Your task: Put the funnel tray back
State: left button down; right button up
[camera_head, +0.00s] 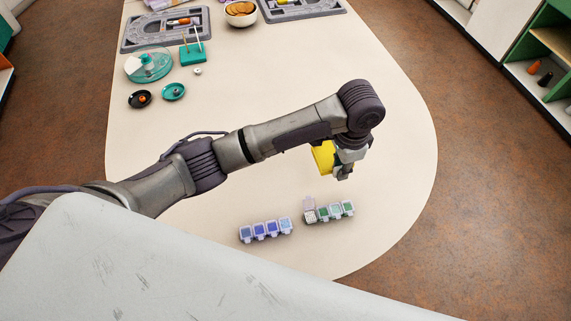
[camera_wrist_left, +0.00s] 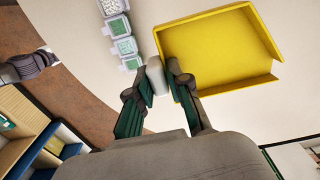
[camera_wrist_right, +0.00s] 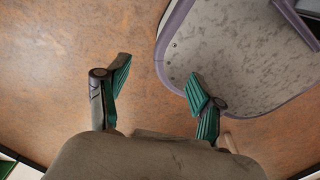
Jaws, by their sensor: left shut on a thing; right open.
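The yellow funnel tray (camera_wrist_left: 215,48) shows large in the left wrist view, with raised walls and an empty inside. Its pale grip end (camera_wrist_left: 156,77) sits between the fingers of my left gripper (camera_wrist_left: 163,88), which is shut on it. In the head view the yellow tray (camera_head: 322,157) is partly hidden by my left arm, and my left gripper (camera_head: 346,170) holds it near the table's right side. I cannot tell how high it is above the table. My right gripper (camera_wrist_right: 158,88) is open and empty over the brown floor.
Bead boxes with blue lids (camera_head: 265,229) and green lids (camera_head: 335,210) stand in two rows on the table (camera_head: 400,190). One lid is open. Grey bead boards (camera_head: 135,36), a teal rack (camera_head: 193,52), small bowls (camera_head: 174,91) and a food bowl (camera_head: 240,14) stand at the far end.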

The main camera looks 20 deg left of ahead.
pick_arm(q)
jog(key=a+f+p, duration=0.1)
jog(key=a+f, duration=0.2)
jog(key=a, duration=0.2)
jog(key=p, duration=0.1)
send_over(294, 187)
jog(key=f, duration=0.3)
jog(key=shift+w+d, duration=0.1)
jog(key=shift+d, duration=0.3)
jog(key=shift+a+f, duration=0.2)
jog(key=shift+a, duration=0.1)
jog(key=shift+a+f, duration=0.1)
jog(key=shift+f, duration=0.05)
notch_tip(294, 187, down, 3)
jog(key=shift+f+p, duration=0.2)
jog(key=shift+p, duration=0.1)
jog(key=shift+f, duration=0.25)
pick_arm(e)
jog(key=shift+s+d+r, duration=0.25)
jog(key=shift+d+r, duration=0.2)
jog(key=shift+r, duration=0.2)
jog(key=shift+s+d+r, duration=0.2)
jog(key=shift+d+r, duration=0.25)
jog(key=shift+r, duration=0.15)
pick_arm(q)
jog(key=shift+f, duration=0.15)
pick_arm(e)
jog(key=shift+d, duration=0.15)
